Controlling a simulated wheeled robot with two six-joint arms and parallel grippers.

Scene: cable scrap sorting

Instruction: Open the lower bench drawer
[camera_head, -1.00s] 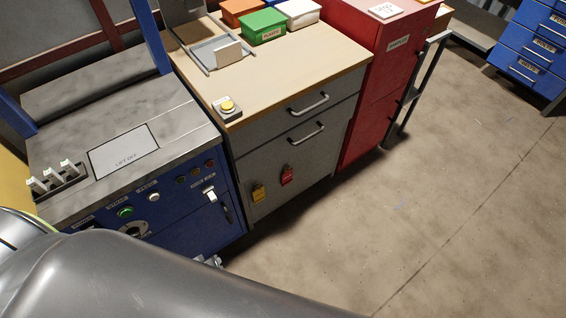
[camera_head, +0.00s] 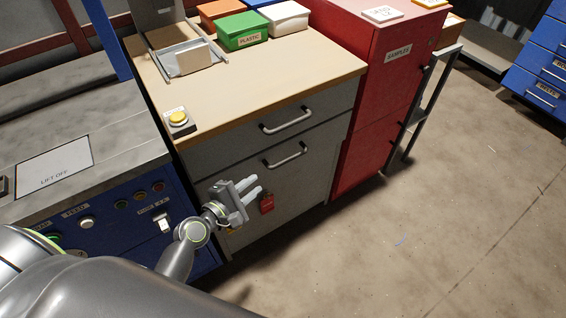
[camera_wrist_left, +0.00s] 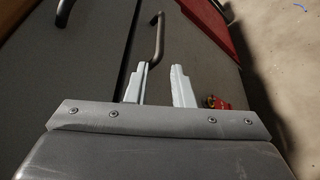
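The grey bench has a lower drawer front (camera_head: 310,172) with a curved metal handle (camera_head: 286,155); it looks shut. The upper drawer handle (camera_head: 286,121) is above it. My left gripper (camera_head: 256,186) is in front of the lower front, below and left of the lower handle. In the left wrist view my gripper (camera_wrist_left: 160,70) is open, with a gap between its fingers. The lower handle (camera_wrist_left: 158,38) lies just beyond the fingertips, in line with the gap. I cannot tell whether it touches a finger. My right gripper is not in view.
A red padlock-like tag (camera_head: 267,204) hangs beside my gripper. The blue machine (camera_head: 140,200) stands left of the bench and a red cabinet (camera_head: 385,95) right. A yellow button (camera_head: 178,118) sits on the bench edge.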

